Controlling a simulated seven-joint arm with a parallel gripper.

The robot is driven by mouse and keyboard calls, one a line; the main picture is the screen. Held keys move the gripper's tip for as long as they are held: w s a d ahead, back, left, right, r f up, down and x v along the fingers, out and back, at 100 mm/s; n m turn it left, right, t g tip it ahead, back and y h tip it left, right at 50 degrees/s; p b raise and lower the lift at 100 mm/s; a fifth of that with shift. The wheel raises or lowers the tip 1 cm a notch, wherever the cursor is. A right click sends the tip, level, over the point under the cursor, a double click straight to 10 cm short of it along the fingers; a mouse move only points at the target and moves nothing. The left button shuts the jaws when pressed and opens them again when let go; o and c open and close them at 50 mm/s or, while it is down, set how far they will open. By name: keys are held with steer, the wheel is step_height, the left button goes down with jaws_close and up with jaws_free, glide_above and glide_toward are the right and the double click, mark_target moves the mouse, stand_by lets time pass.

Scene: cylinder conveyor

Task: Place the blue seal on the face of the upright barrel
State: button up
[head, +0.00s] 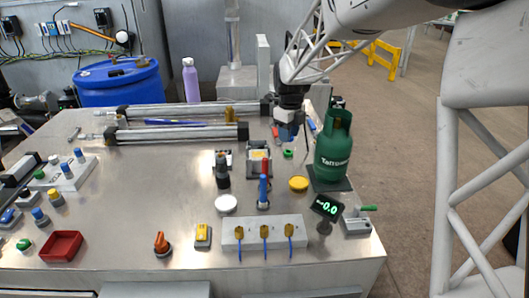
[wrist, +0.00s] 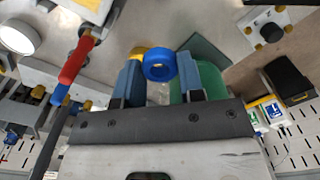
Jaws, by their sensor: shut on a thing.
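The blue seal (wrist: 160,66) is a thick ring between the tips of my gripper (wrist: 160,72) in the wrist view. In the head view my gripper (head: 288,133) hangs above the table, left of the green gas bottle; the seal cannot be told apart from the blue fingers there. A clear upright tube (head: 233,38), which looks like the barrel, stands on a grey block at the back, behind and left of my gripper. Its top is cut off by the picture edge.
The green gas bottle (head: 333,148) stands close right of my gripper. A yellow disc (head: 298,184), a red-and-blue tool (head: 263,188) and a valve block (head: 264,232) are nearer the front. Horizontal cylinders (head: 180,133) lie at the back left.

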steer(key=a+r, duration=0.5)
steer(key=a, duration=0.4)
steer(key=shift+s+a, duration=0.15)
steer(key=shift+a, duration=0.15)
glide_above(259, 154)
steer(key=shift+f, duration=3.05)
steer(key=shift+f, duration=0.1)
steer(key=shift+f, duration=1.8)
steer(key=shift+f, duration=0.1)
steer(key=o, duration=0.9)
